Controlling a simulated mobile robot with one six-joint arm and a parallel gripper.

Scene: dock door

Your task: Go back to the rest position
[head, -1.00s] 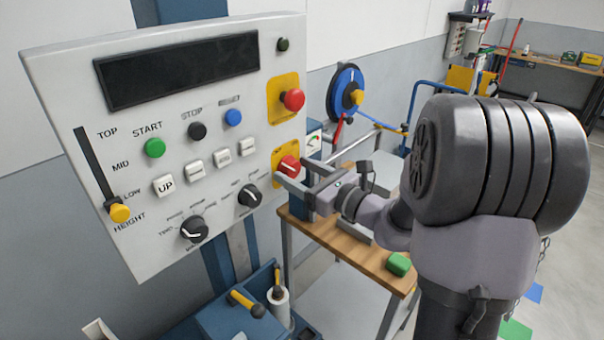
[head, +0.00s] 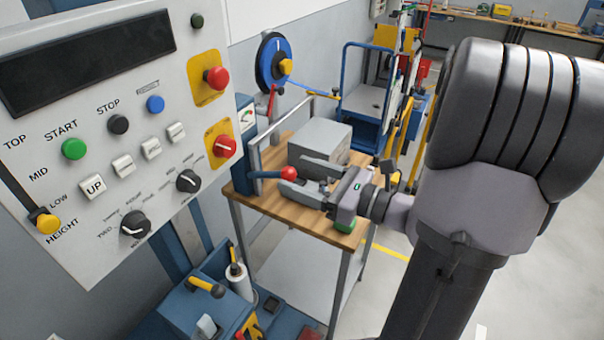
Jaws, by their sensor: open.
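My gripper (head: 296,174) is in the middle of the head view, over the wooden bench (head: 262,196), pointing left. Its two grey fingers are apart and I see nothing held in them. A red ball knob (head: 288,173) on a lever shows at the fingertips; I cannot tell whether it is between them or behind. The grey control panel (head: 60,140) is to the left, clear of the gripper. Its red rotary switch (head: 225,146) on a yellow plate is up and left of the fingertips.
A grey box (head: 318,140) stands on the bench behind the gripper. A green block (head: 345,226) is partly hidden under it. A blue hose reel (head: 272,60) hangs on the wall. A blue cart (head: 365,100) stands behind. Open floor (head: 385,265) shows right of the bench.

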